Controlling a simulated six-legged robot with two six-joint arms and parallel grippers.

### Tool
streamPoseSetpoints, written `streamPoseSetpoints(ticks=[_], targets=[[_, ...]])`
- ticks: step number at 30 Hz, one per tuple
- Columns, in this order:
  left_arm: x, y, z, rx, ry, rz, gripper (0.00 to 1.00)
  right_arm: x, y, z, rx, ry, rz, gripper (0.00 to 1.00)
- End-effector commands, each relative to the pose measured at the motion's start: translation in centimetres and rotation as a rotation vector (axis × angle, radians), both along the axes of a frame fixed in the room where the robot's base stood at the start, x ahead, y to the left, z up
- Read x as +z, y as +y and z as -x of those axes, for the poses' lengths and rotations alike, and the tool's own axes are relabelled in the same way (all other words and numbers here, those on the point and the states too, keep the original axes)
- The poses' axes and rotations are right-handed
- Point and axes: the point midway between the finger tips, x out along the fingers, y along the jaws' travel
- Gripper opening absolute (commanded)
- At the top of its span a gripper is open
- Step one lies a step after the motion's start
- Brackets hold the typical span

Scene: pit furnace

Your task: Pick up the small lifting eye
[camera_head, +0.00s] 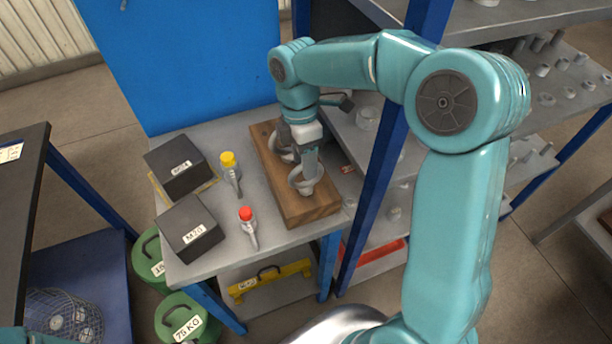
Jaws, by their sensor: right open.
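A wooden board (318,208) lies along the right side of the grey bench top. Grey metal lifting eyes stand on it: one ring (296,185) shows nearer the front, and another (282,153) farther back is partly hidden by my gripper. I cannot tell surely which one is the small lifting eye. My right gripper (307,165) reaches down from above over the board, open, close beside the rings. Whether its fingers touch or surround a ring is unclear. My left gripper is not in view.
Two black labelled boxes (178,168) (190,229) stand on the bench's left. Between them and the board lie a yellow-topped piece (228,160) and a red-topped piece (246,213). A blue panel (200,60) rises behind; a blue post (375,190) and shelves stand right.

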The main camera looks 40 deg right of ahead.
Motion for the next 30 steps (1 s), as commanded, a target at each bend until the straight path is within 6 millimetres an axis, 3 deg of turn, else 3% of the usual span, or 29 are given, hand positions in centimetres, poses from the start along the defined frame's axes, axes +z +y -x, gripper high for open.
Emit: streamPoseSetpoints(ticks=[6, 15, 20, 30], targets=[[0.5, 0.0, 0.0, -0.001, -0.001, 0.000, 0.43, -3.4, -0.3, 0.5, 0.000, 0.004, 0.000, 0.46], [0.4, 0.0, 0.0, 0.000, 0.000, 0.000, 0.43, -4.1, -0.3, 0.5, -0.001, 0.000, 0.000, 0.46], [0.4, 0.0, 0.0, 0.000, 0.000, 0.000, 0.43, -4.1, -0.3, 0.5, -0.001, 0.001, 0.000, 0.00], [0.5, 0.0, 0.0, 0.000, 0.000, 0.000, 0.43, -3.9, -0.3, 0.5, -0.001, -0.001, 0.000, 0.00]])
